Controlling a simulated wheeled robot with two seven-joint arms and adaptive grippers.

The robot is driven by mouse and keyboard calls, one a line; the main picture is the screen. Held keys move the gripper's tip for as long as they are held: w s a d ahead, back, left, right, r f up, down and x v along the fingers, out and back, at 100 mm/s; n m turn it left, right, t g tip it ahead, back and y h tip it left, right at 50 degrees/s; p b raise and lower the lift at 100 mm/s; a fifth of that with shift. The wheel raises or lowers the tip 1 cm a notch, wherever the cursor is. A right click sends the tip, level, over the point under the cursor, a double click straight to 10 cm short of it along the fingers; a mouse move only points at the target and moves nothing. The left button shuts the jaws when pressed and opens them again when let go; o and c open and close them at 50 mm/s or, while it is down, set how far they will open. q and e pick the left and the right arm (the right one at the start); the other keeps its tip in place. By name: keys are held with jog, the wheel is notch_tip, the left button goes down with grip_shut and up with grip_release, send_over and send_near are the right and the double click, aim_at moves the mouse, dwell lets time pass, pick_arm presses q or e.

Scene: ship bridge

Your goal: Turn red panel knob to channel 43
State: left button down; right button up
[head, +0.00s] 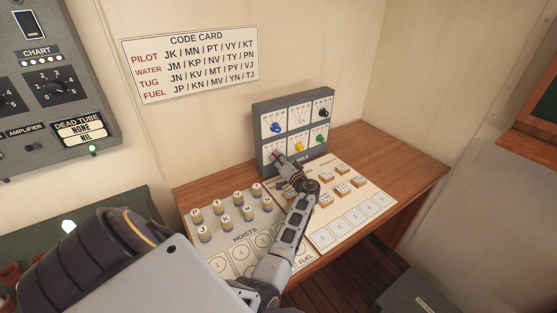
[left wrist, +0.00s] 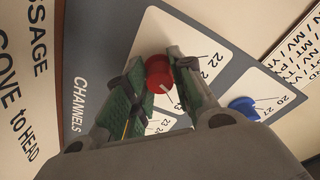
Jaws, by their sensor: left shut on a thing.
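The grey channels panel (head: 292,95) stands upright at the back of the desk, with white dials and coloured knobs. My left gripper (head: 277,163) is at its lower left dial and hides the red knob in the head view. In the left wrist view the red knob (left wrist: 157,76) sits between the two fingers of my left gripper, which is shut on it. A white pointer mark on the knob faces down and right in that picture. Dial numbers are partly covered by the fingers; I cannot read 43. My right gripper is not in view.
Blue (head: 276,127), yellow (head: 299,147), green (head: 320,139) and black (head: 322,113) knobs share the panel; the blue one is close to my gripper. Lettered cylinders (head: 226,222) and small wooden blocks (head: 343,186) stand on cards below. The desk's right side (head: 400,165) is clear.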

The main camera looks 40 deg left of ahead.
pick_arm(q)
jog(key=shift+m, duration=0.6)
jog(key=shift+r+m, duration=0.2)
jog(key=shift+m, duration=3.1)
jog(key=shift+a, duration=0.1)
jog(key=c, duration=1.2)
grip_release()
jog(key=shift+f, duration=0.15)
jog(key=shift+d, duration=0.2)
jog(key=v, duration=1.1)
jog(key=shift+s+d+r, duration=0.1)
jog(key=shift+d+r, duration=0.15)
jog(key=shift+d, duration=0.05)
